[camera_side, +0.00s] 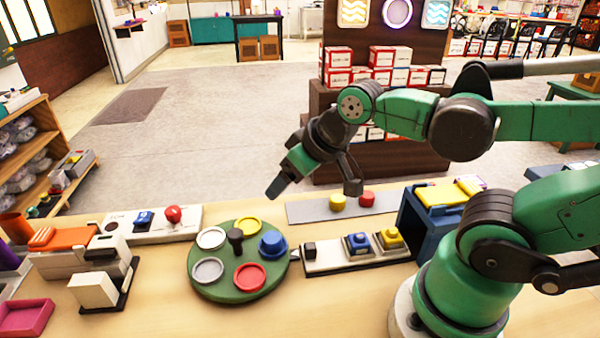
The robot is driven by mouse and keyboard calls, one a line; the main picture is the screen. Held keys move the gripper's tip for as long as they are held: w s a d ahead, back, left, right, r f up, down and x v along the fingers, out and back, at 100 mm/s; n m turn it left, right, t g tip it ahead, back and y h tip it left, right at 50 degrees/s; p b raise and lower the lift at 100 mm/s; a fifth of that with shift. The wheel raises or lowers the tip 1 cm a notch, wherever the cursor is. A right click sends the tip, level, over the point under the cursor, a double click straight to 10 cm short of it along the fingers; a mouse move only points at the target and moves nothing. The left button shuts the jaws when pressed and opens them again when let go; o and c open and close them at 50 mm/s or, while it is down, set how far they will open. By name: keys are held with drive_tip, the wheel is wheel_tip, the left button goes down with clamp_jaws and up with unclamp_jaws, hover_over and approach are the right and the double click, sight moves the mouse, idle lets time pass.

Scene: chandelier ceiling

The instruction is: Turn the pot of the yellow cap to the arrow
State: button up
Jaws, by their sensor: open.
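A round green turntable (215,291) lies on the table with several coloured pots around a black central knob (236,239). The yellow pot (248,227) is at its back. A blue piece (272,245) stands raised at its right. A small pale pointer (295,254), perhaps the arrow, is at the right edge, beside the blue piece. A yellow cap (337,202) and a red cap (367,199) sit on a grey strip behind. My gripper (315,188) is open and empty, above the table and behind the turntable's right side.
Another panel with a red knob (173,214) is behind left. An orange-topped device (65,240) stands left, a blue bin (420,226) right. Table in front of the turntable is clear.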

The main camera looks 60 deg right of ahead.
drive_tip(key=m+g, duration=0.6)
drive_tip(key=m, duration=0.3)
hover_over(235, 232)
drive_tip(key=shift+s+d+f, duration=0.15)
drive_tip(key=shift+d+f, duration=0.15)
drive_tip(key=shift+f, duration=0.45)
drive_tip(key=shift+a+f+g, duration=0.2)
drive_tip(key=shift+g, duration=0.2)
drive_tip(key=shift+w+a+f+m, duration=0.15)
drive_tip(key=shift+w+f+m, duration=0.05)
drive_tip(key=shift+f+m, duration=0.25)
drive_tip(key=shift+f, duration=2.5)
clamp_jaws()
